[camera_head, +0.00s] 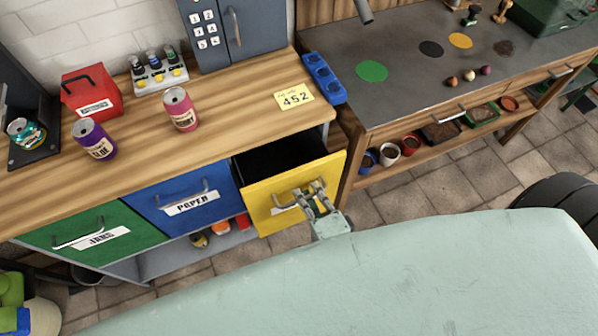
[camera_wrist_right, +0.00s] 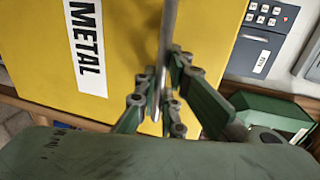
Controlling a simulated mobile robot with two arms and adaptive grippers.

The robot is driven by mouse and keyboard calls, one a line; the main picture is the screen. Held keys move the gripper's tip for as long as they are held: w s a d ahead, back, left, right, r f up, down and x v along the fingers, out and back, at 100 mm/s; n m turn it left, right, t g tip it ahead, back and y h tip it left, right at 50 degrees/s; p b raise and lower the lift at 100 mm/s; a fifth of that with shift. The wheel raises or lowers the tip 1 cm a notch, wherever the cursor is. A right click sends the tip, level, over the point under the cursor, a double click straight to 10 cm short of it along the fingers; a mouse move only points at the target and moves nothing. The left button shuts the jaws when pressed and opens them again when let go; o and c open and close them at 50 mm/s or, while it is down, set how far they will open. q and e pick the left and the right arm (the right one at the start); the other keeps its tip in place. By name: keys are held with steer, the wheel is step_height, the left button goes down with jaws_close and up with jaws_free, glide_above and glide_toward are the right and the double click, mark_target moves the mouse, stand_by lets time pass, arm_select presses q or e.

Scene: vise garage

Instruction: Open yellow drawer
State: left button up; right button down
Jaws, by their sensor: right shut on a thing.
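The yellow drawer (camera_head: 262,208) is at the right end of the wooden workbench in the head view, pulled part way out with its dark inside showing. Its front, with a white METAL label (camera_wrist_right: 86,45), fills much of the right wrist view (camera_wrist_right: 120,60). My right gripper (camera_head: 312,192) is at the drawer front, shut on the drawer's metal handle (camera_wrist_right: 167,60). In the right wrist view the fingers (camera_wrist_right: 165,95) stand on both sides of the handle bar. The label is mostly hidden in the head view. My left gripper is not in view.
A blue PAPER drawer (camera_head: 165,209) and a green JARS drawer (camera_head: 70,232) sit shut to the left. Cans, a red box (camera_head: 92,90) and a yellow 452 note (camera_head: 294,97) are on the benchtop (camera_head: 235,118). A grey-topped table (camera_head: 400,75) stands close at right.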

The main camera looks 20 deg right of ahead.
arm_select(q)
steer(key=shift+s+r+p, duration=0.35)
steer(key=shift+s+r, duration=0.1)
arm_select(e)
steer(key=f+v, duration=0.2)
steer(key=v, duration=0.8)
steer(key=shift+s, duration=0.55)
steer(key=shift+f, duration=0.1)
steer(key=c, duration=1.8)
jaws_free()
steer(key=shift+w, duration=0.1)
steer(key=shift+c, duration=0.2)
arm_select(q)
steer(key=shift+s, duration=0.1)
